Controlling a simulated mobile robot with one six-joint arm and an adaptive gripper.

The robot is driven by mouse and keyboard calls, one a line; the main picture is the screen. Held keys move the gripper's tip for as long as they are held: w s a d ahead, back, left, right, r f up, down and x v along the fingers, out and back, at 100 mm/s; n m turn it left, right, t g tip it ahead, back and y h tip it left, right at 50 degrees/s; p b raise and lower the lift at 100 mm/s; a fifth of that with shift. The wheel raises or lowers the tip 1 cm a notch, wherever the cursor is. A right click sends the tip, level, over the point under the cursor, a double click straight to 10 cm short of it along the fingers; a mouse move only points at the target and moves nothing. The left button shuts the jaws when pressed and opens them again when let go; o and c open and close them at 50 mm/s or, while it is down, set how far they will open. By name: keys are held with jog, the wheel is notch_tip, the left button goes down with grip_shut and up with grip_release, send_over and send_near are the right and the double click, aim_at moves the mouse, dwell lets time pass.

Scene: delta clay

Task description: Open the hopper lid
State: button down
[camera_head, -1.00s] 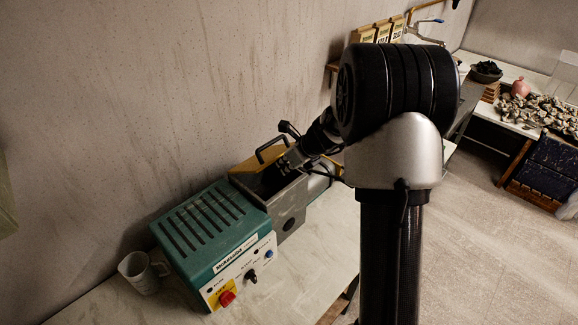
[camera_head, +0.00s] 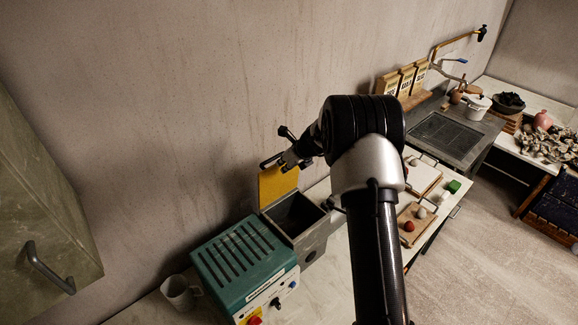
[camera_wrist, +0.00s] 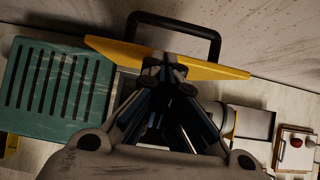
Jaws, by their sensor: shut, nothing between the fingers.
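The hopper lid (camera_head: 278,185) is a yellow plate with a black bar handle. It stands raised, roughly upright, at the wall side of the grey metal hopper (camera_head: 318,240), whose dark inside is open to view. In the wrist view the lid (camera_wrist: 215,70) shows nearly edge-on, with its handle (camera_wrist: 175,20) beyond it. My gripper (camera_head: 288,162) is shut and empty near the lid's upper edge. In the wrist view its fingertips (camera_wrist: 165,72) overlap the lid's edge; whether they touch it I cannot tell.
A green slotted machine housing (camera_head: 243,262) adjoins the hopper, with a red knob (camera_head: 254,320) on its front. A mug (camera_head: 180,293) stands beside it. A wall cabinet (camera_head: 45,190) hangs at the left. Boards with small balls (camera_head: 409,226) lie to the right.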

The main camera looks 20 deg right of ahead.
aim_at(271, 160)
jog(key=shift+w+a+r+g+h+p, duration=0.15)
jog(key=shift+w+a+g+p, duration=0.25)
jog(key=shift+w, duration=0.55)
jog(key=shift+w+a+r+g+h+p, duration=0.1)
jog(key=shift+w+a+g+h+p, duration=0.2)
jog(key=shift+w+g, duration=0.5)
jog(key=shift+w+a+r+g+h+p, duration=0.1)
jog(key=shift+w+a+g+p, duration=0.2)
jog(key=shift+w, duration=0.85)
jog(key=shift+a, duration=0.1)
